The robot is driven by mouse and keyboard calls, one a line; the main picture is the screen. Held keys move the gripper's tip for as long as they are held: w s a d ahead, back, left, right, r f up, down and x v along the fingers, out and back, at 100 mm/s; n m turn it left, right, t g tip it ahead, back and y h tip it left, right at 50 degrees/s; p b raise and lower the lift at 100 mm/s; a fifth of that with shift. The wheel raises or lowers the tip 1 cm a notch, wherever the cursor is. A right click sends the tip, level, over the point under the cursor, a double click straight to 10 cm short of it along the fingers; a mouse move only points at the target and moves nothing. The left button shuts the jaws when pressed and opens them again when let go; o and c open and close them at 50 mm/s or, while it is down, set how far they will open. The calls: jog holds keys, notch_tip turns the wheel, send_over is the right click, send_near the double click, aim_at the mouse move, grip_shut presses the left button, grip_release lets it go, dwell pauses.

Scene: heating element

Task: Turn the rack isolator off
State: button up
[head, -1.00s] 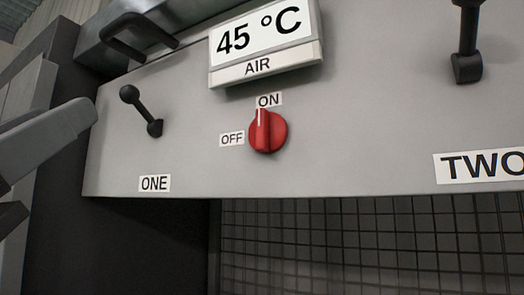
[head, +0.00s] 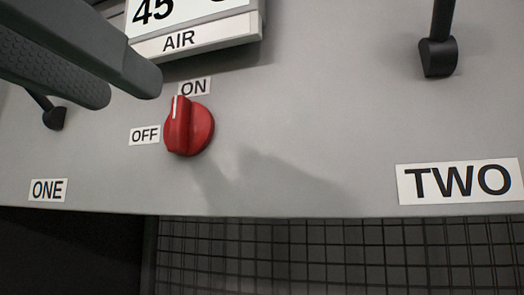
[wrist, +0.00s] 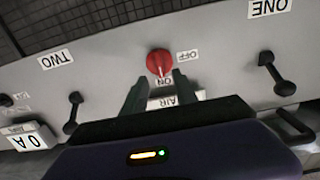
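The rack isolator is a red rotary knob (head: 190,127) on the grey panel. Its white pointer line is up at the ON label (head: 194,87); the OFF label (head: 144,135) is to its left. In the head view my gripper (head: 135,92) reaches in from the upper left, its fingertips a little left of and above the knob. In the wrist view the knob (wrist: 159,63) appears upside down, just beyond and between my two fingertips (wrist: 156,88). The fingers are apart with nothing between them, and I see no contact with the knob.
The AIR display (head: 190,35) juts out above the knob. A black lever (head: 438,50) hangs above the TWO label (head: 460,181) at right. Another lever (wrist: 278,74) is near the ONE label (wrist: 268,8). A dark mesh rack (head: 340,255) lies below; the panel between knob and TWO is clear.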

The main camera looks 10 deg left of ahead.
aim_at(174, 116)
jog(key=w, duration=0.2)
jog(key=w+p, duration=0.1)
jog(key=w, duration=0.1)
jog(key=w+d, duration=0.1)
jog(key=w, duration=0.1)
jog(key=shift+w, duration=0.25)
grip_shut()
